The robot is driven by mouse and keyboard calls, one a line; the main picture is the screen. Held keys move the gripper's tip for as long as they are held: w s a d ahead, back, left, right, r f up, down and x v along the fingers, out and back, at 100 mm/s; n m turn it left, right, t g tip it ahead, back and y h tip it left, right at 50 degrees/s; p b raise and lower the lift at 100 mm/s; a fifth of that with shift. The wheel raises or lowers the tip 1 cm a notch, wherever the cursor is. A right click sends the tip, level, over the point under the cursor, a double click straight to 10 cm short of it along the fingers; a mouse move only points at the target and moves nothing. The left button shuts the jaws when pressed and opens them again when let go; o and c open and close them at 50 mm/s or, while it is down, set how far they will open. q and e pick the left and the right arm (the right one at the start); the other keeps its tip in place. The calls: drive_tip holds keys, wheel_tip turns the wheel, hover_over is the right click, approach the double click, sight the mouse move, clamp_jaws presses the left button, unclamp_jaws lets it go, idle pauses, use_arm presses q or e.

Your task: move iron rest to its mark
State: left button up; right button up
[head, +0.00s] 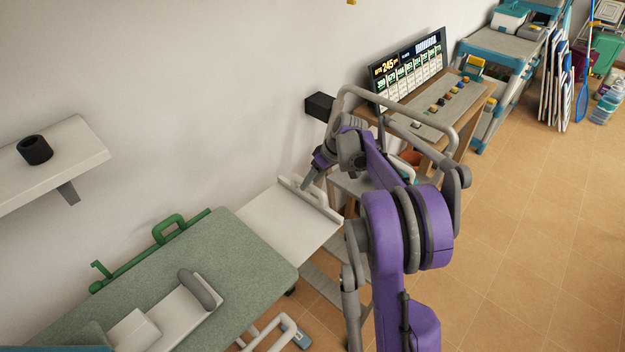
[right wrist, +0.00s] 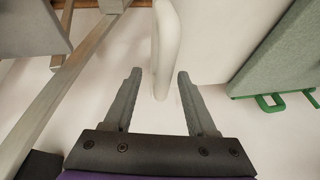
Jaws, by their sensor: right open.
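A flat white panel (head: 275,222) with a raised lip (head: 312,202) at its far end adjoins the end of a grey-green padded board (head: 215,255); I take it to be the iron rest. My right gripper (head: 307,180) is by the wall side of that lip. In the right wrist view, the open fingers (right wrist: 159,82) lie on either side of the white lip (right wrist: 166,45), with gaps showing. I cannot tell whether the lip is fully between them in depth. I cannot make out a mark. My left gripper is out of view.
The wall runs close behind the panel. A green rail (head: 150,250) edges the board, and a white shelf (head: 50,165) with a black cup (head: 35,150) is at left. A wooden desk (head: 465,110) with a display (head: 410,68) stands beyond my arm. The tiled floor (head: 530,220) at right is clear.

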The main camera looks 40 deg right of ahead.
drive_tip(key=v, duration=1)
drive_tip(key=shift+r+p, duration=0.35)
drive_tip(key=shift+s+d, duration=0.1)
drive_tip(key=shift+s, duration=0.05)
drive_tip(key=s+a+p, duration=0.1)
drive_tip(key=s+a, duration=0.1)
drive_tip(key=a, duration=1)
drive_tip(key=s+a+f+h+p, duration=0.1)
drive_tip(key=s+a+f, duration=0.1)
drive_tip(key=s+a, duration=0.6)
drive_tip(key=s+a+f+t+h+p, duration=0.1)
drive_tip(key=s+a+f+p, duration=0.1)
drive_tip(key=s+a, duration=0.6)
drive_tip(key=a+f, duration=0.1)
drive_tip(key=a, duration=0.3)
drive_tip(key=shift+s+a, duration=0.2)
drive_tip(key=shift+s, duration=0.15)
